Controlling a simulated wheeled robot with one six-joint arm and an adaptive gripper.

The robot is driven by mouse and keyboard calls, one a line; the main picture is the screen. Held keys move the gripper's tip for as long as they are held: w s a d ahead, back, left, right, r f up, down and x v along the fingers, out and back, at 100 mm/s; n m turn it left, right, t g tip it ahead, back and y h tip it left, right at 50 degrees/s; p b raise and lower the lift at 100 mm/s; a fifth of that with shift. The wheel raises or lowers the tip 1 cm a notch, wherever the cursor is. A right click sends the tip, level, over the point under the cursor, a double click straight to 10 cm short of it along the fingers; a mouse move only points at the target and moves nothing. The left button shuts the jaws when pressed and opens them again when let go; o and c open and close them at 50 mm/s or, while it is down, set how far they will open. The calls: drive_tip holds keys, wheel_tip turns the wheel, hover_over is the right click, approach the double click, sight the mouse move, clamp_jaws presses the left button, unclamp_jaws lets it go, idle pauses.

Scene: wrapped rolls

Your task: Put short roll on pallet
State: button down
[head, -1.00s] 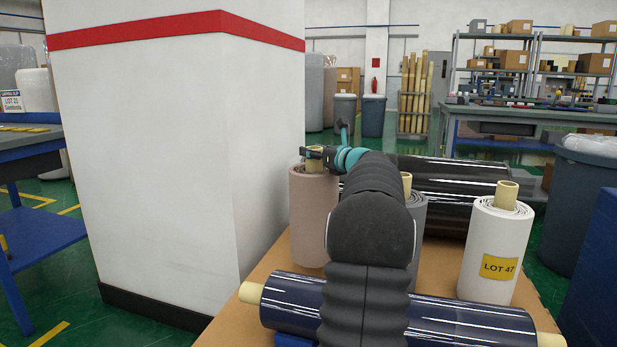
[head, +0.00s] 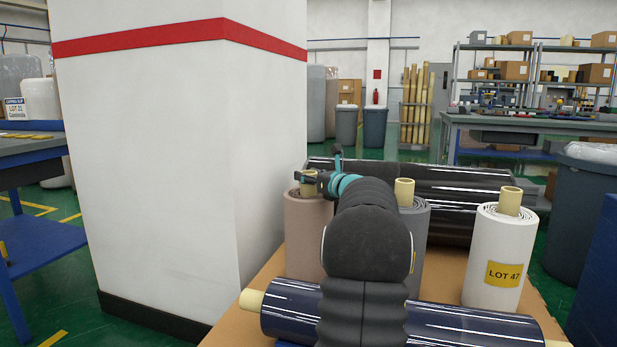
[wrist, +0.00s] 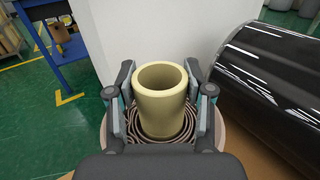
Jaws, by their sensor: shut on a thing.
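My gripper (head: 308,178) is shut on the pale yellow core of a pinkish-brown roll (head: 307,236), beside the white pillar. The roll stands upright; in the wrist view both fingers (wrist: 160,80) press the core (wrist: 160,98) from left and right. Its base is at the brown board surface (head: 255,322); I cannot tell whether it touches. A short grey roll (head: 418,245) stands right of it, partly hidden by my arm. A white roll (head: 493,255) labelled LOT 47 stands farther right. The brown board carries these rolls; what lies under it is hidden.
A dark blue film roll (head: 470,328) lies across the near side. Large black rolls (head: 440,190) lie behind; one shows in the wrist view (wrist: 275,85). The white pillar (head: 160,180) closes off the left. A grey bin (head: 585,215) stands right.

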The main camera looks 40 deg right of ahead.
drive_tip(key=shift+c, duration=2.2)
unclamp_jaws()
drive_tip(key=shift+f, duration=0.1)
